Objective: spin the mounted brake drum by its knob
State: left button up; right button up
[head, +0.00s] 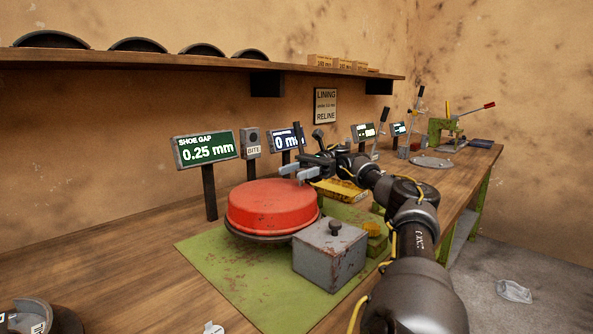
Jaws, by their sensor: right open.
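The red brake drum (272,208) sits on a dark round base over the green mat (228,275). My right gripper (299,171) reaches in from the right and is above the drum's far right part. Its two pale fingers are apart, pointing left. A thin dark upright piece (298,138) shows right behind the fingers; I cannot tell whether it is part of the gripper. I cannot make out the drum's knob; the gripper may hide it. A display (207,149) behind the drum reads "SHOE GAP 0.25 mm". My left gripper is not in view.
A grey metal box (330,255) with a dark knob stands close at the drum's front right. A second display (286,139) and a "BITE" post (250,142) stand behind. A yellow tray (339,190) lies right of the drum.

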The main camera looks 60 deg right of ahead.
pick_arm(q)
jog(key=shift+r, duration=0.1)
pick_arm(e)
jog(key=shift+r, duration=0.15)
pick_arm(q)
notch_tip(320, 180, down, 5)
jog(key=p, duration=0.2)
pick_arm(e)
notch_tip(320, 180, up, 3)
jog(key=b, duration=0.2)
jog(key=s+a+r+b, duration=0.1)
jog(key=b, duration=0.1)
jog(key=shift+a+r, duration=0.15)
jog(key=shift+a, duration=0.15)
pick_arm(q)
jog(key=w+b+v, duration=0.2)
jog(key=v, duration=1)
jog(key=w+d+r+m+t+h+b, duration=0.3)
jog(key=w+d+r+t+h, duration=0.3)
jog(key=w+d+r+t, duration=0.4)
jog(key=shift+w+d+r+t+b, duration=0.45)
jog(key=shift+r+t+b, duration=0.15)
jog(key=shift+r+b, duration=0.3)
pick_arm(e)
jog(key=s+a+r, duration=0.6)
jog(key=a+r, duration=0.2)
jog(key=a, duration=0.2)
jog(key=shift+a+r, duration=0.2)
jog(key=shift+a, duration=0.1)
